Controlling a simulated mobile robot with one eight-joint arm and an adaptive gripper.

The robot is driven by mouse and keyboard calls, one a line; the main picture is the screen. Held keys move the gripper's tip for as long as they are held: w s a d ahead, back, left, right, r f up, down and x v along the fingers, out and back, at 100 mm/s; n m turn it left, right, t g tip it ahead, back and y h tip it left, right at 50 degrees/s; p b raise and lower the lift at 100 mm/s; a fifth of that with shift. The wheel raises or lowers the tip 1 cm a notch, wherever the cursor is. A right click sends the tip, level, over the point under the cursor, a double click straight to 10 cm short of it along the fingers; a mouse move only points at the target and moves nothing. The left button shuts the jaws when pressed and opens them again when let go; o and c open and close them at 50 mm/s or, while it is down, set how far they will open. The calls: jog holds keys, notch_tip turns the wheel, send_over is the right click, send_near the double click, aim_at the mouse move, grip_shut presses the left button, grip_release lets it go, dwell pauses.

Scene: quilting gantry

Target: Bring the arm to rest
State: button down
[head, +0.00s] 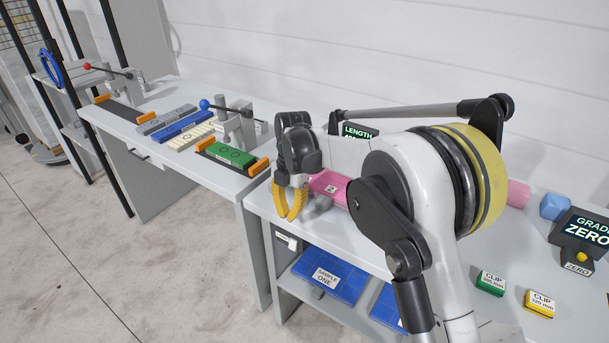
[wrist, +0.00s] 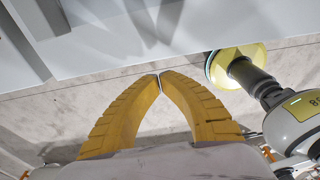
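My arm reaches over the near grey table (head: 512,225) in the head view, bent at a large white and yellow joint. My gripper (head: 290,218) hangs at the table's left end, its yellow fingers pointing down. In the wrist view my gripper (wrist: 159,77) has its two ridged yellow fingertips meeting, with nothing seen between them. Past the fingers a grey surface and the concrete floor (wrist: 60,105) show.
A pink block (head: 328,186) lies just right of the gripper. A green clip block (head: 491,283), a yellow clip block (head: 540,303) and a "GRADE ZERO" display (head: 584,232) are at the right. Blue trays (head: 329,278) sit on the shelf below. A long table (head: 180,92) with clamps stands at the left.

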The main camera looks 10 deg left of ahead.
jog(key=shift+r, duration=0.1)
jog(key=s+d+r+m+t, duration=0.2)
jog(key=s+d+r+m, duration=0.1)
jog(key=d+r+m, duration=0.55)
jog(key=s+d+r+m+t, duration=0.2)
jog(key=s+d+r+m, duration=0.3)
jog(key=d, duration=0.6)
jog(key=s+d+m+t, duration=0.4)
jog(key=s+d+m, duration=1.1)
jog(key=m, duration=0.3)
jog(key=shift+s+d+h, duration=0.15)
jog(key=shift+s+h, duration=0.15)
jog(key=shift+s, duration=0.05)
jog(key=shift+f, duration=0.1)
